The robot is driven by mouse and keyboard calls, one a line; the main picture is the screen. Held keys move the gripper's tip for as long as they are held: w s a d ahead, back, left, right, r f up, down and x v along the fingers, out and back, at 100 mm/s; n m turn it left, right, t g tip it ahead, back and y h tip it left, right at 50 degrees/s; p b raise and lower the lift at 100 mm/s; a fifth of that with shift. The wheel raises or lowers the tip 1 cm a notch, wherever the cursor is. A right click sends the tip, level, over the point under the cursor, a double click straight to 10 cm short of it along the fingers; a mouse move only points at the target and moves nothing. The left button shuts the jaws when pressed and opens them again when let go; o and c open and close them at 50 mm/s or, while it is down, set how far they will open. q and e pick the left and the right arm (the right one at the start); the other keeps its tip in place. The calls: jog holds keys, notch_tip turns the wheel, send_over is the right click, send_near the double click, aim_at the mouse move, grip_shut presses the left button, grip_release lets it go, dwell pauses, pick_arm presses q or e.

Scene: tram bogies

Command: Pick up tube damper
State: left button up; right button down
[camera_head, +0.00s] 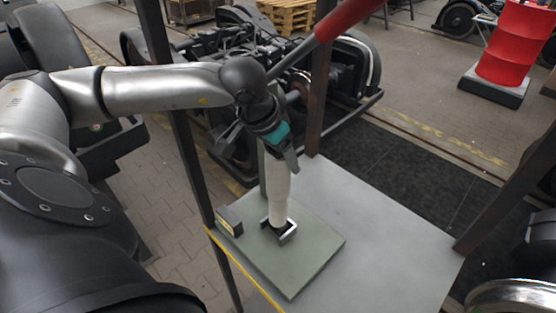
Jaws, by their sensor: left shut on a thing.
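The tube damper (279,190) is a pale upright cylinder with a dark lower end. Its foot is at a small dark U-shaped bracket (289,230) on a green mat (300,268). I cannot tell whether the foot still touches the mat. My left gripper (279,152), with a teal band above its fingers, is shut on the upper part of the damper from above. The fingers and wrist hide the damper's top. My right gripper is not in view.
The mat lies on a grey table (385,235) with dark posts at its corners. A small dark block (229,220) with a yellowish face is left of the bracket. A bogie (330,75) stands behind. A red barrel (515,42) is at the back right. The table's right side is clear.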

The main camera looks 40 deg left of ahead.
pick_arm(q)
grip_shut()
jog(key=shift+w+r, duration=0.1)
jog(key=shift+w, duration=0.05)
jog(key=shift+r, duration=0.15)
